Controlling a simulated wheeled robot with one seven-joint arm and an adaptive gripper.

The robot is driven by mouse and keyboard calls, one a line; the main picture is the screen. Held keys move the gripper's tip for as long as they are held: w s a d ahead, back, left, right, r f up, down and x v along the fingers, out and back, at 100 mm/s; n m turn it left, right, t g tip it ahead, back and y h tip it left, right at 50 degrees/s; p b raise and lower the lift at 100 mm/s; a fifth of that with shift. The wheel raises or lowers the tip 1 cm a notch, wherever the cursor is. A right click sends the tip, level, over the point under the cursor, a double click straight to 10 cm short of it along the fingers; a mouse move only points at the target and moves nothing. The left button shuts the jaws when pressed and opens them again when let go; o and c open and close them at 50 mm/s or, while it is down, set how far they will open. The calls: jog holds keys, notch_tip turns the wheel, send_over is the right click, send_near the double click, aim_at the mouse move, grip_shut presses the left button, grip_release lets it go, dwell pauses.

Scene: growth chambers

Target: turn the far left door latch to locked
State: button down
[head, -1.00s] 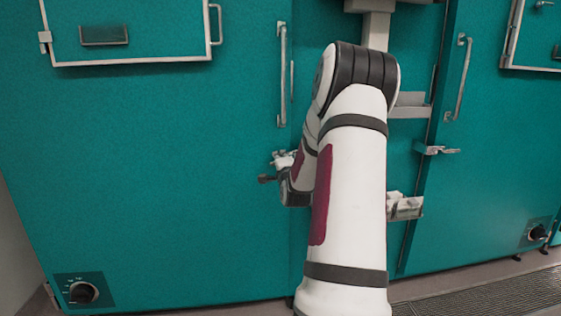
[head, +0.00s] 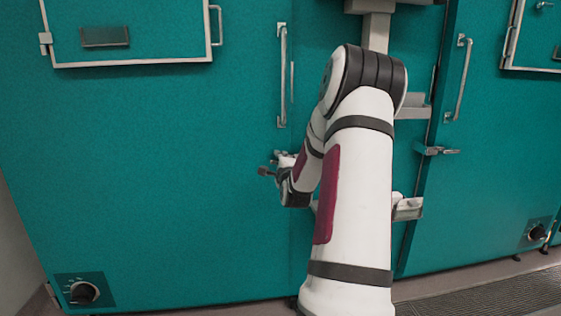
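The far left door (head: 150,190) is a large teal panel with a tall metal handle (head: 282,75) near its right edge. Its latch (head: 279,154) is a small metal fitting below that handle, mostly hidden behind my gripper and wrist. My gripper (head: 266,171) is at the latch, with a dark fingertip showing just below and left of it. Whether it touches the latch, and how far the latch is turned, I cannot tell. The finger opening is too small and covered to read.
A second teal door to the right has its own handle (head: 459,78) and latch (head: 436,150). Metal brackets (head: 407,209) stand out between the doors behind my arm. A dial (head: 83,292) sits low on the left door. A floor grate (head: 500,296) lies at the lower right.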

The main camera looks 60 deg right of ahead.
jog(key=shift+s+d+f, duration=0.1)
jog(key=shift+s, duration=0.05)
jog(key=c, duration=1.4)
grip_release()
jog(key=shift+c, duration=0.2)
jog(key=v, duration=1.2)
